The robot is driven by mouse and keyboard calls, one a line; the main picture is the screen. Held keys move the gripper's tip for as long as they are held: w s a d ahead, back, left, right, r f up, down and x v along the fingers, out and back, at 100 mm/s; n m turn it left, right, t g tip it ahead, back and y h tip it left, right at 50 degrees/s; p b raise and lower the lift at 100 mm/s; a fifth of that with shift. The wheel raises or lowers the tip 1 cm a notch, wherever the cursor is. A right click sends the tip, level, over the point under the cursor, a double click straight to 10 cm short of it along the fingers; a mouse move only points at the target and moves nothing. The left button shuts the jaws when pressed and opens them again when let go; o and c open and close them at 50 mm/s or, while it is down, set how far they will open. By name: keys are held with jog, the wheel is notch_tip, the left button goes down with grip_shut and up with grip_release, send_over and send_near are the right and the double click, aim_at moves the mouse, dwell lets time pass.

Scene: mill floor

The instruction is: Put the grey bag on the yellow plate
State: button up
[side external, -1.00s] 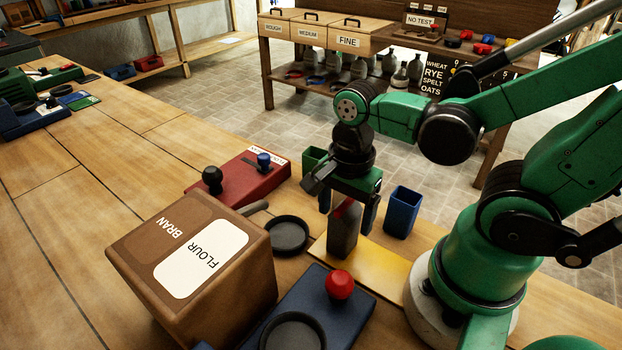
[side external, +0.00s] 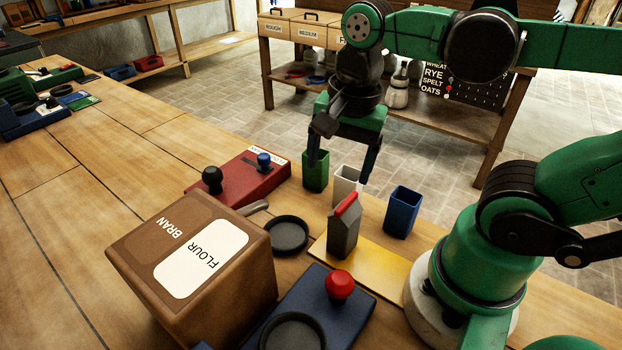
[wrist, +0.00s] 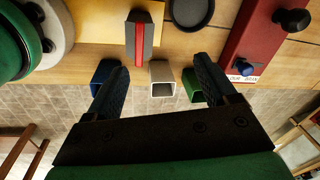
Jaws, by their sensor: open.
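The grey bag (side external: 343,236), with a red strip along its top, stands upright on the yellow plate (side external: 385,273), near its far left end in the side view. In the wrist view the bag (wrist: 131,42) stands at the edge nearest my gripper, with bare yellow plate (wrist: 90,22) to its left. My gripper (side external: 340,172) is open and empty, above and beyond the bag, apart from it. The bag hides part of the plate.
Green (side external: 316,172), white (side external: 345,184) and blue (side external: 402,212) open containers stand behind the plate along the bench edge. A black pan (side external: 287,235), a red box (side external: 240,178), a blue base with a red knob (side external: 340,285) and a large brown box (side external: 195,255) crowd the left.

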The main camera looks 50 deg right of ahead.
jog(key=w+n+t, duration=0.2)
jog(key=n, duration=0.2)
jog(key=w+n+t, duration=0.2)
jog(key=n, duration=0.3)
jog(key=w+f+n+t, duration=0.1)
jog(key=n, duration=0.4)
jog(key=shift+w+d+t, duration=0.25)
jog(key=shift+w+t, duration=0.15)
